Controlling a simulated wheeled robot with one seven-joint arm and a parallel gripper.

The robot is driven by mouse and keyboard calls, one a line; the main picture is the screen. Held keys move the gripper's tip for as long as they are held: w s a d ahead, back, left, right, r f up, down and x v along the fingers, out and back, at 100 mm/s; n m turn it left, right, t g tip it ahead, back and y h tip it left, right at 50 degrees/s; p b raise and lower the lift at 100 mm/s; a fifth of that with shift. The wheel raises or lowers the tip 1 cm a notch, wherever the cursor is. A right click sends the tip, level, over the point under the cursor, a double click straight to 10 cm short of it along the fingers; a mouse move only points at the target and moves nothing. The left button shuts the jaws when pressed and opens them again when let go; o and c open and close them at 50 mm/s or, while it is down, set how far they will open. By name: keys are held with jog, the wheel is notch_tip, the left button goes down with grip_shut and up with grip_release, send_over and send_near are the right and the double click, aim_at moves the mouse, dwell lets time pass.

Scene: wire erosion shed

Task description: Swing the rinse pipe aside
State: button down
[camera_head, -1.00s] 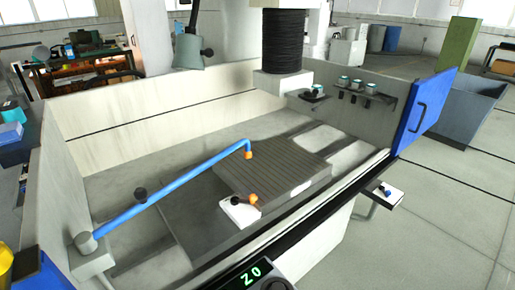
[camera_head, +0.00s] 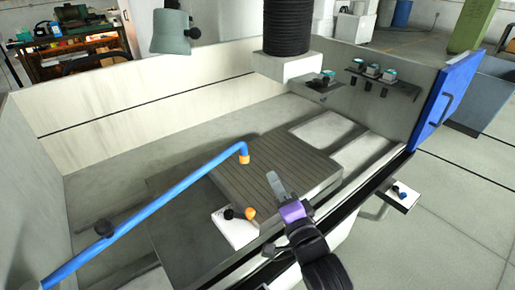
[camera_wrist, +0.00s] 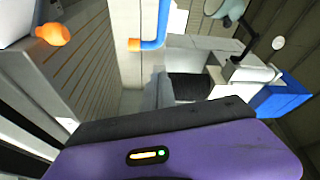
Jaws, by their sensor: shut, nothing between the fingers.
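The rinse pipe (camera_head: 165,208) is a blue tube running from the lower left up over the work tank. My gripper (camera_head: 272,178) is shut and empty, right of and nearer than the nozzle, and apart from the pipe. In the wrist view the pipe's bent end (camera_wrist: 152,42) and orange nozzle (camera_wrist: 134,45) show at the top, beyond the purple gripper body (camera_wrist: 190,150). The pipe's base is outside the head view.
The slotted grey table (camera_head: 283,165) fills the tank's middle. A white block (camera_head: 236,232) with an orange-tipped lever stands at its near corner. A black bellows column (camera_head: 287,28) hangs above. The tank's back wall (camera_head: 140,105) and blue door (camera_head: 445,95) bound the space.

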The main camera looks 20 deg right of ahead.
jog(key=m, duration=0.1)
jog(key=d+f+m, duration=0.1)
jog(key=f+m, duration=0.1)
jog(key=shift+w+d+f+m+g+h, duration=0.2)
jog(key=shift+w+m+g+h, duration=0.1)
jog(key=shift+w+m+g, duration=0.1)
jog(key=w+a+p, duration=0.2)
jog(key=w+p, duration=0.1)
jog(key=w, duration=0.9)
jog(key=shift+w+a, duration=0.2)
jog(key=shift+w, duration=0.15)
